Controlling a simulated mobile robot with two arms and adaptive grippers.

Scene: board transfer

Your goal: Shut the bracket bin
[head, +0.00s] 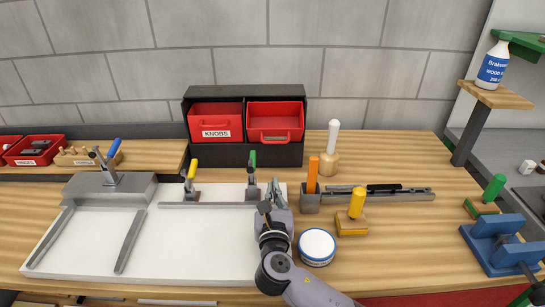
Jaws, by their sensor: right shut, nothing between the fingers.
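A black cabinet (244,155) stands at the back against the wall and holds two red bins side by side. The left bin (230,122) is labelled KNOBS. The right bin (275,117) seems pulled forward, with its inside showing from above and a handle on its front. No label on it can be read, so its being the bracket bin is not confirmed. My right gripper (276,191) is shut and empty, in front of and below the right bin, apart from it, near the board's right edge. My left gripper is not in view.
A white board with clamps (190,240) covers the left front. A green-handled clamp (252,177) stands close to my right gripper. An orange-handled tool (313,172), a white-topped mallet (331,150) and a round tin (317,245) stand to the right.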

